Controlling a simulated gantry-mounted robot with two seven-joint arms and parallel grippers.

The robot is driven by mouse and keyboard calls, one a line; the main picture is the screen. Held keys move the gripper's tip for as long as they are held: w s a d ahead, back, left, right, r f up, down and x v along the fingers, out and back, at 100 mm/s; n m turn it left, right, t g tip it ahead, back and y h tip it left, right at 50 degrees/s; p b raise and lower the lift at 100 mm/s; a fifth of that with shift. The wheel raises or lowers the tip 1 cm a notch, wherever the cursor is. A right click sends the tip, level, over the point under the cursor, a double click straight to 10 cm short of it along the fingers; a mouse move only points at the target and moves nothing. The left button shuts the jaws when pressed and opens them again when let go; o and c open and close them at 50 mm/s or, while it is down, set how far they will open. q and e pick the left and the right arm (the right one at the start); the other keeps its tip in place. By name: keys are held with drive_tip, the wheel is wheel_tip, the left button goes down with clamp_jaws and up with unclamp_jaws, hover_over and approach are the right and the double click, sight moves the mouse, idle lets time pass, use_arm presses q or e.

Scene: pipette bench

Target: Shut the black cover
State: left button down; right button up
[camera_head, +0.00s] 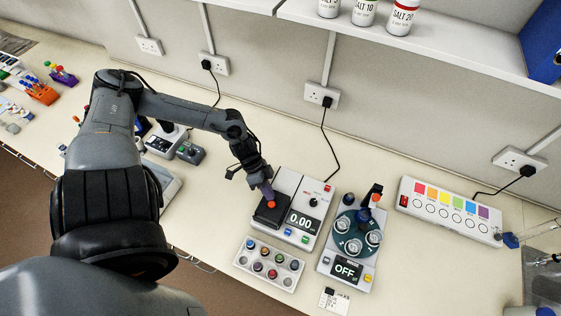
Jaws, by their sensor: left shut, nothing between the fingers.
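A black square piece with an orange-red spot (271,218) lies flat on the left part of a white balance that reads 0.00 (301,222). My left gripper (266,191) comes down from the left over this piece. Its fingers are shut with nothing between them, and the tips are at or just above the orange-red spot; I cannot tell if they touch. A black upright part with an orange-red knob (372,192) stands at the back of a grey device reading OFF (345,270). That device's dark round rotor (348,247) is uncovered. My right gripper is out of view.
A tray of coloured caps (243,259) lies in front of the balance. A white strip with coloured squares (450,208) is at the right, with glassware at the far right edge. A shelf (440,48) with jars overhangs the back. A cable runs behind the balance.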

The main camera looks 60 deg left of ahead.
use_arm(q)
drive_tip(key=shift+s+d, duration=0.6)
drive_tip(key=shift+s, duration=0.05)
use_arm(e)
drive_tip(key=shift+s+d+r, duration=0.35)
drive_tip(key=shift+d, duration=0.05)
use_arm(q)
drive_tip(key=shift+a, duration=0.1)
